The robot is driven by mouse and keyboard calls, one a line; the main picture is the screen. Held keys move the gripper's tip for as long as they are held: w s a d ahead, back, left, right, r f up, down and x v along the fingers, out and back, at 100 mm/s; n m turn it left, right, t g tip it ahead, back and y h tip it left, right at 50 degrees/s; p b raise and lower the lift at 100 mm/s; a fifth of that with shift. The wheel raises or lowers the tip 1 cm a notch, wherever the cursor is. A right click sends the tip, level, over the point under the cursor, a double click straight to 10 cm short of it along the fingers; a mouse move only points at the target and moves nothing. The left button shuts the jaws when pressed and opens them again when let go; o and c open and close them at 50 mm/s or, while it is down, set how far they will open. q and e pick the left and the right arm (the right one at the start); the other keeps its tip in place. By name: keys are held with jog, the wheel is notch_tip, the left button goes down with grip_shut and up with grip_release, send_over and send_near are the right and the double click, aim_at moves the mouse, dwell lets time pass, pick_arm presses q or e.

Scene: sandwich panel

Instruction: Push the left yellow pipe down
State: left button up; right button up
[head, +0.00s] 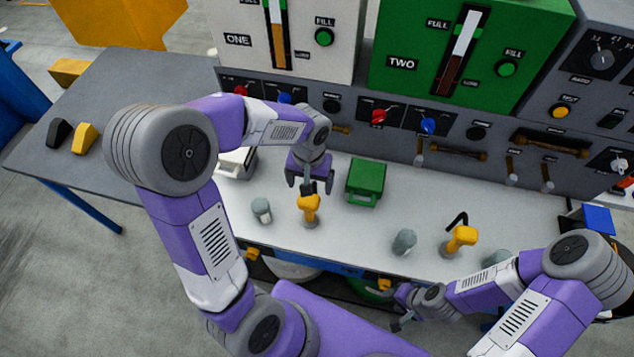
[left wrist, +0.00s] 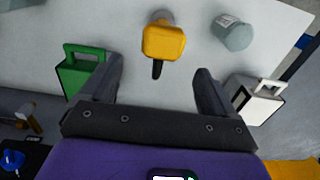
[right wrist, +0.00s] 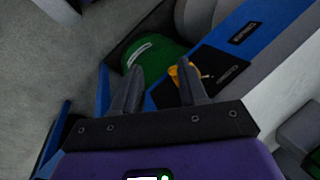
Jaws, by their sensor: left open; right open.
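The left yellow pipe (head: 308,208) stands on the white worktop, with a dark part at its top. My left gripper (head: 308,178) is open just behind it, pointing down. In the left wrist view the yellow pipe (left wrist: 163,42) lies ahead of the open fingers (left wrist: 157,72), its dark part reaching towards the gap; I cannot tell whether they touch. A second yellow pipe (head: 461,238) with a bent black handle stands at the right. My right gripper (head: 402,308) is open and empty below the worktop's front edge; its fingers also show in the right wrist view (right wrist: 158,74).
A green box (head: 366,183) stands right of the left gripper, and a white box (head: 238,163) left of it. Grey cylinders (head: 262,210) (head: 404,241) stand near the pipes. A control panel (head: 350,118) with knobs and levers closes the back.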

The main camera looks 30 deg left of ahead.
aim_at(308, 198)
pick_arm(q)
jog(key=shift+s+f+b, duration=0.2)
jog(key=shift+s+f, duration=0.25)
jog(key=shift+f, duration=0.2)
jog(key=shift+s+f+b, duration=0.15)
jog(key=shift+s+f, duration=0.25)
jog(key=shift+f, duration=0.2)
jog(key=f, duration=0.2)
jog(key=f+b, duration=0.1)
jog(key=shift+w+f, duration=0.3)
jog(key=shift+s+f, duration=0.1)
jog(key=shift+f, duration=0.2)
pick_arm(e)
jog(key=shift+s+f, duration=0.6)
jog(key=shift+f, duration=0.2)
pick_arm(q)
jog(key=shift+c, duration=0.4)
jog(key=c, duration=1.3)
notch_tip(308, 198, down, 9)
jog(key=b, duration=0.7)
jog(key=shift+c, duration=0.2)
jog(key=shift+s, duration=0.1)
pick_arm(e)
notch_tip(308, 198, down, 7)
